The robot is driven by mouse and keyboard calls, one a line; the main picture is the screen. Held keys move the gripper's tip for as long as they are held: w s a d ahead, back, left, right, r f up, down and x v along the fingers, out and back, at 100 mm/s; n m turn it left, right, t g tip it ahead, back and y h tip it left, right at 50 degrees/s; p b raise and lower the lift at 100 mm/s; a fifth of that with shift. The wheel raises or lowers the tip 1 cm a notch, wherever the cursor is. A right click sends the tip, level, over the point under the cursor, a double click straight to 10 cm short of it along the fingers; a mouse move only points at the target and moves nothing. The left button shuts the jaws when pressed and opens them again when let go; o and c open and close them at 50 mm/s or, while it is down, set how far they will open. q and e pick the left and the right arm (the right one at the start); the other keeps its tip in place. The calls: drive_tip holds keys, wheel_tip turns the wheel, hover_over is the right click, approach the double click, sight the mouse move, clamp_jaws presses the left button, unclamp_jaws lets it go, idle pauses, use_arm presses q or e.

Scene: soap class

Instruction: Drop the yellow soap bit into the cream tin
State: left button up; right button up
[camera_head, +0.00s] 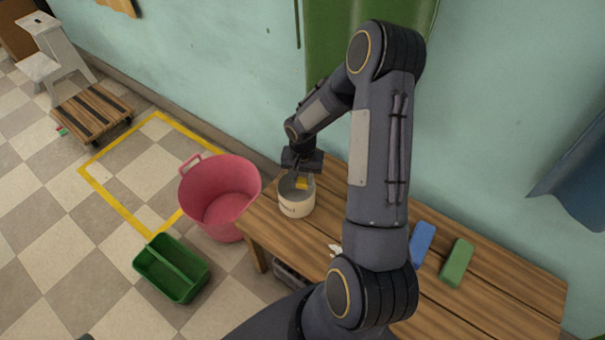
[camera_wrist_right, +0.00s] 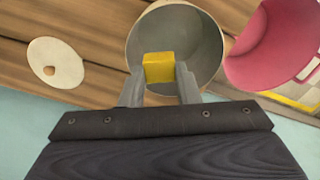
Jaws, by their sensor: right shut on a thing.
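The cream tin (camera_head: 296,208) stands upright and open on the wooden bench's left end. Its open mouth (camera_wrist_right: 205,22) faces the right wrist camera. The yellow soap bit (camera_wrist_right: 159,68) is between the fingertips of my right gripper (camera_wrist_right: 160,82), which is shut on it. In the head view the soap bit (camera_head: 302,184) and the right gripper (camera_head: 301,177) are at the tin's mouth, inside its outline. I cannot tell how far the bit is below the rim. My left gripper is not in view.
A round cream lid with a knob (camera_wrist_right: 55,65) lies on the bench (camera_head: 480,318) beside the tin. Blue (camera_head: 422,243) and green (camera_head: 457,263) blocks lie on the right. A pink tub (camera_head: 220,190) and a green divided crate (camera_head: 170,268) stand on the floor to the left.

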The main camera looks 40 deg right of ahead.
sight(303, 180)
drive_tip(key=shift+f, duration=0.3)
drive_tip(key=o, duration=1)
drive_tip(key=shift+r+p, duration=0.55)
drive_tip(key=shift+r, duration=3.4)
drive_tip(key=shift+r, duration=0.1)
